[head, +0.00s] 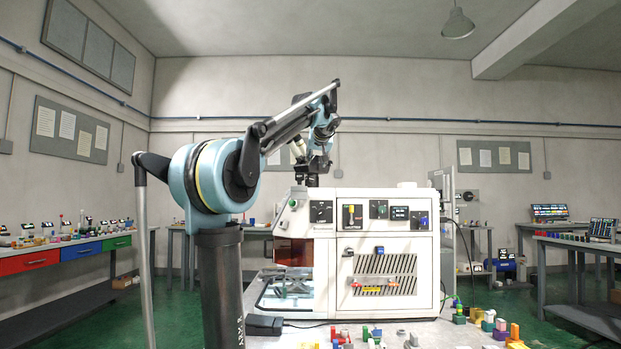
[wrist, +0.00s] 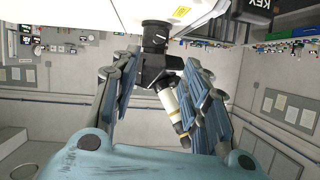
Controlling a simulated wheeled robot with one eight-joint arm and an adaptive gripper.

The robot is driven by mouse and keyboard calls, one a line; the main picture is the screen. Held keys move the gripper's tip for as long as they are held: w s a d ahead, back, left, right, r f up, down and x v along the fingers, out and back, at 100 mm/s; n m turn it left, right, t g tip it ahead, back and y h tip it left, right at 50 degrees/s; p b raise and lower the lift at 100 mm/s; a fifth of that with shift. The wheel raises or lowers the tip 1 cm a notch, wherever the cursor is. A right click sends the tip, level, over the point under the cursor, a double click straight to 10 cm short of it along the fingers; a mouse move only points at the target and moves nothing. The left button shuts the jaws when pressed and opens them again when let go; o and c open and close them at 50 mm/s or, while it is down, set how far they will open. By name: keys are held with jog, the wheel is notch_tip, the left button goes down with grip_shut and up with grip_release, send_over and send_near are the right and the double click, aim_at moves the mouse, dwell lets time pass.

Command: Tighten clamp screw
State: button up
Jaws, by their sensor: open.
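A black mount (wrist: 155,38) stands on the white machine in the wrist view, with a black block (wrist: 158,70) joined to it. A cream cylinder with a yellow band (wrist: 170,101) juts from the block. In the head view this assembly (head: 313,166) stands on the machine's top left. I cannot make out a distinct clamp screw. My gripper (wrist: 163,66) is open, its ribbed blue-grey fingers on either side of the black block. Whether a finger touches the block, I cannot tell. In the head view my gripper (head: 321,145) is just above the machine, partly hidden by my arm.
The white machine (head: 345,260) has switches, a vented panel and an open bay at left. Small coloured parts (head: 370,334) lie in front of it. Benches with drawers (head: 62,255) stand left and another bench (head: 585,245) right. The air above the machine is otherwise largely clear.

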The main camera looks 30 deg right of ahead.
aim_at(312, 179)
jog(key=x, duration=1.6)
jog(key=shift+w+d+f, duration=0.1)
jog(key=shift+w+f, duration=0.1)
jog(key=shift+w, duration=0.1)
